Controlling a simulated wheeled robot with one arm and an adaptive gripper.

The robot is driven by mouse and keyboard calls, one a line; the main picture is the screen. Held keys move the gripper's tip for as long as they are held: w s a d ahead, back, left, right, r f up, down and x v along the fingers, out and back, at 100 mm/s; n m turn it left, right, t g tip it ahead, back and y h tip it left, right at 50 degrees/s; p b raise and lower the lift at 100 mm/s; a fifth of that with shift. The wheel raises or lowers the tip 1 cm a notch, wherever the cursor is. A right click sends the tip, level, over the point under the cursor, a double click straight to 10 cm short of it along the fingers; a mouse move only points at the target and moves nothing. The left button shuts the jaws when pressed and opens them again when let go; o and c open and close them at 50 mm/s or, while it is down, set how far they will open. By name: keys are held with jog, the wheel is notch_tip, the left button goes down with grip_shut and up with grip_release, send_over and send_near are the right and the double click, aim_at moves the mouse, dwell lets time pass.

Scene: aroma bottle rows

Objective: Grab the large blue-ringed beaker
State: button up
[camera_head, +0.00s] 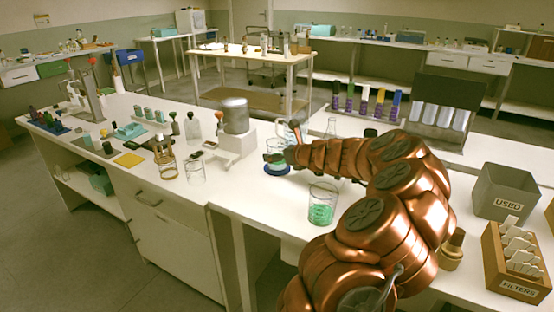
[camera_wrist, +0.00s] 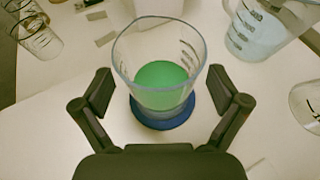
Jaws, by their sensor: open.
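The large blue-ringed beaker (camera_wrist: 158,72) is clear glass with green liquid inside and a blue ring (camera_wrist: 163,117) around its base. It stands upright on the white bench, centred in the wrist view. In the head view its blue ring (camera_head: 277,170) shows beside my gripper (camera_head: 276,156), which partly hides the glass. In the wrist view my gripper (camera_wrist: 160,92) is open, with one finger on each side of the beaker. Gaps show between both fingers and the glass.
Another beaker with green liquid (camera_head: 320,213) stands nearer on the bench. An empty beaker (camera_head: 195,172) and a white device with a grey cylinder (camera_head: 235,117) stand left. A jug with pale blue liquid (camera_wrist: 262,30) is close at right in the wrist view.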

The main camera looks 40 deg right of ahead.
jog(key=shift+w+d+f, duration=0.15)
jog(key=shift+w+f, duration=0.1)
jog(key=shift+w, duration=0.4)
jog(key=c, duration=1.4)
